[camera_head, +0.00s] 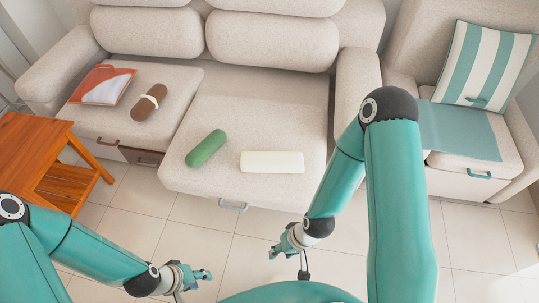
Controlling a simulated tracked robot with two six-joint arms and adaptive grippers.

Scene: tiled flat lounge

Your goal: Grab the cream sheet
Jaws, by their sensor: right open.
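The cream sheet (272,162) looks like a flat, folded or rolled pale bundle. It lies on the front right part of the beige sofa seat (245,110), just right of a green roll (206,149). My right gripper (288,261) is open and empty, in front of the sofa and lower in the picture than the cream sheet, apart from it. My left gripper (194,285) is further left near the bottom edge, its fingers apart and empty, also away from the sheet.
A brown roll with a pale band (149,102) and an orange-and-white folder (103,85) lie on the left seat. A wooden side table (35,150) stands at left. An armchair (475,170) with a striped cushion (485,63) and teal cloth (459,130) is at right.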

